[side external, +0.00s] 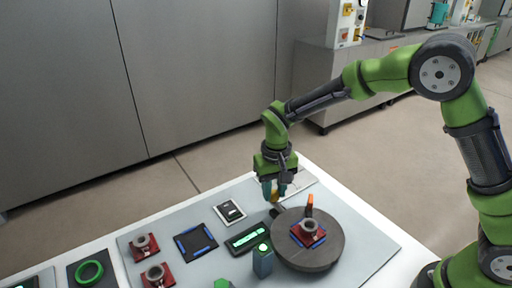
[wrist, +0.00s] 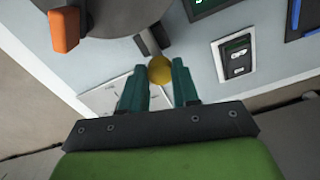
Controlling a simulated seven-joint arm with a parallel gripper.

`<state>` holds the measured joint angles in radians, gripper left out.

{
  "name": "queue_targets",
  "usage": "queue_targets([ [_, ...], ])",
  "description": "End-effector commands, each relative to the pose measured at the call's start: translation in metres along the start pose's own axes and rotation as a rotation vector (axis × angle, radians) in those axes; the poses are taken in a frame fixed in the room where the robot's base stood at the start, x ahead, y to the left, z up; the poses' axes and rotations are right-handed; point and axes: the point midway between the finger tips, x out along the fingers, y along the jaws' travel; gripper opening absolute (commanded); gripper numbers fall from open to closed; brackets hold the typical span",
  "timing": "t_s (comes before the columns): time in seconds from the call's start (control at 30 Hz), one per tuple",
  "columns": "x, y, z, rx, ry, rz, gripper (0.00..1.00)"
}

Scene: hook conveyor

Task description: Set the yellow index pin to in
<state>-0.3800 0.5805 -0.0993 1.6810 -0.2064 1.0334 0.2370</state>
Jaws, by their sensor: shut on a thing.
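The yellow index pin shows as a round yellow knob (wrist: 160,69) between the fingertips in the wrist view. In the side view a bit of the yellow pin (side external: 281,190) shows at the fingertips, beside the far left edge of the round dark turntable (side external: 306,262). My gripper (side external: 272,192) points down there with its teal fingers shut on the knob; it also shows in the wrist view (wrist: 160,80). The fingers hide part of the pin, and I cannot tell how far in it sits.
A red part with a grey ring (side external: 310,228) sits on the turntable near an orange upright piece (side external: 310,204). A dark display box (side external: 247,238), a switch plate (side external: 230,211), a dark blue-marked tray (side external: 196,242) and a grey block with a green button (side external: 262,260) stand left of it.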

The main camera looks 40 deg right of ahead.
Motion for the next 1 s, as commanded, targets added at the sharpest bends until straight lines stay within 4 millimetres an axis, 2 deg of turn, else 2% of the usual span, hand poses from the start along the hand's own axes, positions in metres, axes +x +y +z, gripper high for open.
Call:
queue_targets([
  [0.1,-0.001,0.003,0.011,-0.001,0.002,-0.001,0.00],
  [0.37,-0.001,0.004,0.014,0.002,-0.004,0.000,0.00],
  [0.4,-0.001,0.004,0.015,0.002,-0.004,0.000,0.35],
  [0.53,-0.001,0.004,0.014,0.001,-0.003,0.000,0.55],
  [0.87,-0.002,0.003,0.013,0.001,0.000,-0.001,0.56],
  [1.0,-0.016,0.003,0.012,-0.001,0.003,-0.002,0.56],
])
